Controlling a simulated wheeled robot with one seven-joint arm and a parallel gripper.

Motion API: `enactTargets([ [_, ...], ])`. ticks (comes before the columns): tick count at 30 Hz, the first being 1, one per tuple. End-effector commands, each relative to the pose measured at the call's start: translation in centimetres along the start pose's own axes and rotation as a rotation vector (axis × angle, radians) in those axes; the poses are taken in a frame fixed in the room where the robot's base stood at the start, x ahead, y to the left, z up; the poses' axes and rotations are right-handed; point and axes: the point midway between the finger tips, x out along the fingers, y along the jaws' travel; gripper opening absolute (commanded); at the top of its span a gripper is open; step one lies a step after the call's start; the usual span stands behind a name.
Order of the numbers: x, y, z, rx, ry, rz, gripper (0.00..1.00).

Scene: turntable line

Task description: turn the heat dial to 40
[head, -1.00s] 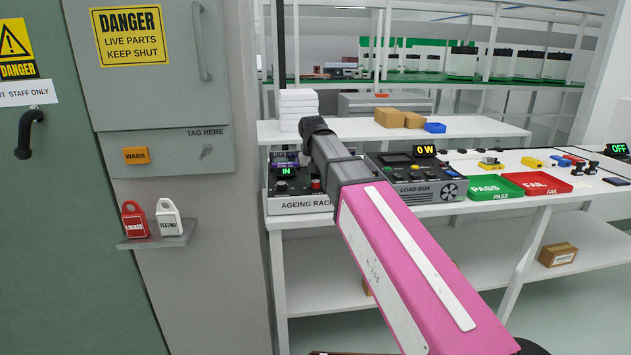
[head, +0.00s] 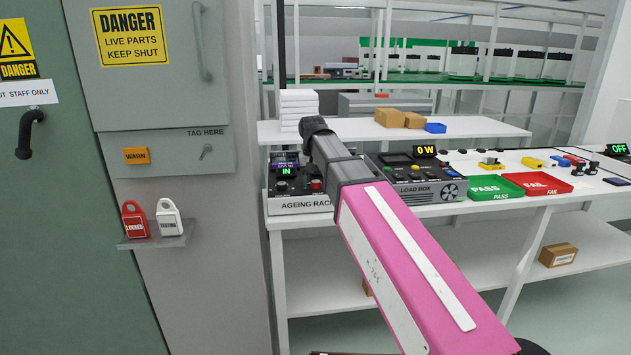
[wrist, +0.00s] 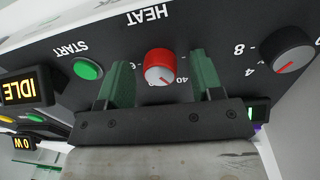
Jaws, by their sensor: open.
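The red heat dial (wrist: 159,66), with a pale face, sits under the upside-down word HEAT on a dark panel in the wrist view. Its thin mark seems to point down and right, towards the printed 40, but is too small to read surely. My gripper (wrist: 160,78) is open, with one green finger on each side of the dial. Gaps show between the fingers and the dial; I see no contact. In the head view, a red knob (head: 316,185) shows on the ageing rack (head: 300,204); my arm hides the gripper there.
In the wrist view, a green START button (wrist: 87,69) lies left of the dial and a black dial (wrist: 288,50) with a red pointer lies right. An IDLE display (wrist: 28,90) is at far left. The load box (head: 418,190) stands beside the rack.

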Motion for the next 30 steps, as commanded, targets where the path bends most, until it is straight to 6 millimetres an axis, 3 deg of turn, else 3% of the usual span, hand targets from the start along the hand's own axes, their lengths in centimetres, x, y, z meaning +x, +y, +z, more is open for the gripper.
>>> enactTargets([
  [8, -1.9, 0.0, -0.1, 0.000, 0.002, 0.000, 0.60],
  [21, -9.0, 0.0, -0.1, 0.000, 0.002, 0.000, 0.60],
  [30, -10.8, 0.0, 0.0, 0.000, 0.000, 0.000, 0.60],
])
